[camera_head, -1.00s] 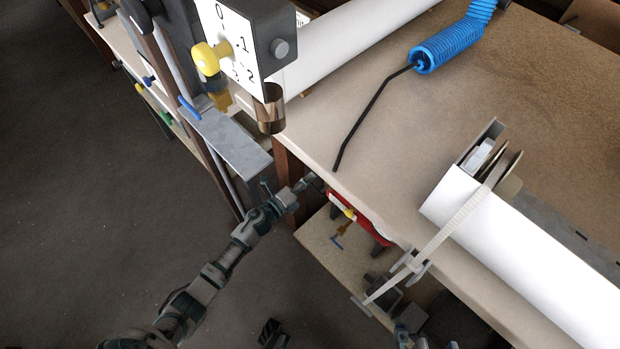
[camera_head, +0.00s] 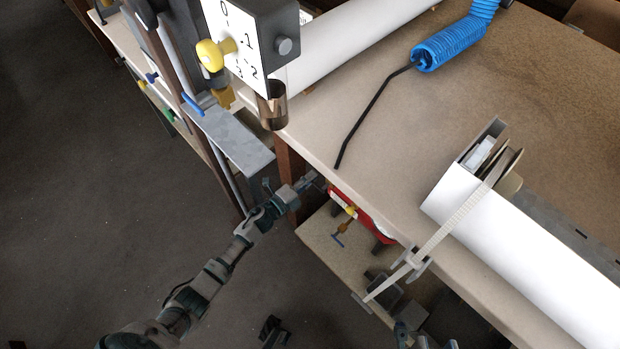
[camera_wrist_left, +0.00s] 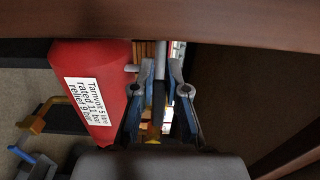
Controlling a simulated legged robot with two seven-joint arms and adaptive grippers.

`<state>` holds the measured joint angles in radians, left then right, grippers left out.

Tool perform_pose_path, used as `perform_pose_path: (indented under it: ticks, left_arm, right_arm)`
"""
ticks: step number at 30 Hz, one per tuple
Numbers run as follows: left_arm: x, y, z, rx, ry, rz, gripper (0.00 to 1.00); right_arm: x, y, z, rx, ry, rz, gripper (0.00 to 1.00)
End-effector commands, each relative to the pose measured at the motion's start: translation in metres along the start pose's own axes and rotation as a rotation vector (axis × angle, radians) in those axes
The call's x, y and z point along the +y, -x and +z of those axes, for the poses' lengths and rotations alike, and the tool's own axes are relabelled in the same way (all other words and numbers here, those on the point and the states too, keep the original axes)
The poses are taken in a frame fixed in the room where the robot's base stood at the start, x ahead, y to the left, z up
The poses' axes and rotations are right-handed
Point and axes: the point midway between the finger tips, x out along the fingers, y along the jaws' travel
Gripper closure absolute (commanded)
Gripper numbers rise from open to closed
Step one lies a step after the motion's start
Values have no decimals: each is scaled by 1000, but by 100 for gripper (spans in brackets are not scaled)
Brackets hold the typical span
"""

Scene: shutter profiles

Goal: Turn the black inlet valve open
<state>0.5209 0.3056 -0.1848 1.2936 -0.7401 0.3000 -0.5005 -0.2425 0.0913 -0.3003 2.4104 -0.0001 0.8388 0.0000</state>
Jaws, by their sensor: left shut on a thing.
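My left gripper (camera_head: 317,183) is under the front edge of the workbench, by the left end of a red tank (camera_head: 365,217). In the left wrist view, my left gripper (camera_wrist_left: 161,78) has its two fingers closed on a narrow dark grey upright bar (camera_wrist_left: 160,58), which seems to be the black inlet valve's handle. The valve body is mostly hidden behind the fingers. The red tank (camera_wrist_left: 92,85), with a white rating label, is just left of the fingers.
The bench edge (camera_wrist_left: 200,22) passes close above the fingers. A brown bench leg (camera_head: 288,165) stands left of the gripper. A yellow knob (camera_head: 351,210) and a blue-handled brass tap (camera_head: 341,232) are on the tank's front. A blue coiled hose (camera_head: 450,45) lies on the bench.

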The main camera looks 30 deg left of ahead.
Motion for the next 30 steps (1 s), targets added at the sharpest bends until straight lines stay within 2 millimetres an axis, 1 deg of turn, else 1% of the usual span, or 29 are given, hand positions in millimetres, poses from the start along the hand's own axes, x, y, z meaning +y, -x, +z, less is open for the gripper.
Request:
perform_pose_path:
  ticks: [1, 2, 3, 5, 14, 17, 20, 27, 30]
  left_arm:
    - [2, 2, 6, -13, -1, 7, 100]
    - [3, 2, 6, -13, -1, 7, 84]
    - [3, 2, 6, -12, -1, 7, 74]
    - [2, 1, 5, -10, -1, 6, 60]
    - [1, 2, 2, -4, -2, 3, 60]
    - [1, 9, 1, -4, -2, 3, 60]
    - [2, 25, 1, -4, -2, 6, 60]
    - [3, 80, 3, -5, -1, 6, 60]
    - [4, 98, 4, -6, 0, 6, 60]
  right_arm:
    - [0, 0, 0, -1, 0, 0, 60]
    - [0, 0, 0, -1, 0, 0, 60]
    - [0, 1, 0, -1, 0, 0, 60]
    - [0, 1, 0, -2, 0, 0, 60]
    - [0, 1, 0, -3, 2, 4, 60]
    - [0, 1, -2, 0, 1, 4, 60]
    - [0, 1, -2, 1, 1, 3, 60]
    - [0, 0, -2, 2, 1, 1, 60]
    - [0, 0, -2, 2, 1, 1, 60]
